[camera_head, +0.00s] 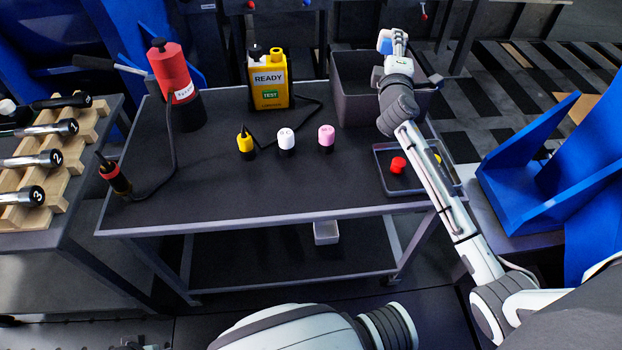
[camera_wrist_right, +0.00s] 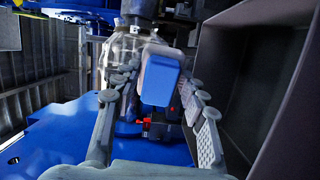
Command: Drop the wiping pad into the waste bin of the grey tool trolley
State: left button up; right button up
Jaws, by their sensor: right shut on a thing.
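The blue wiping pad (camera_head: 385,46) shows at the fingertips of my right gripper (camera_head: 396,38) in the head view. In the right wrist view the pad (camera_wrist_right: 160,80) sits between the two fingers (camera_wrist_right: 158,92), which are shut on it. The waste bin (camera_head: 352,98) is a dark grey open box at the back right of the grey tool trolley (camera_head: 225,195). My right gripper is around the bin's far rim in the head view, and my forearm crosses the bin's right side. In the wrist view the bin wall (camera_wrist_right: 285,65) stands right of the fingers. My left gripper is out of view.
A red can (camera_head: 170,68), a yellow tester (camera_head: 268,78) and several small capped items stand on the trolley. A small tray (camera_head: 384,182) with a red piece lies under my right forearm. Blue brackets (camera_head: 530,175) stand at the right.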

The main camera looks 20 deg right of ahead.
dwell(0.3)
jog(key=o, duration=1.1)
jog(key=shift+s+f, duration=0.1)
jog(key=v, duration=1.2)
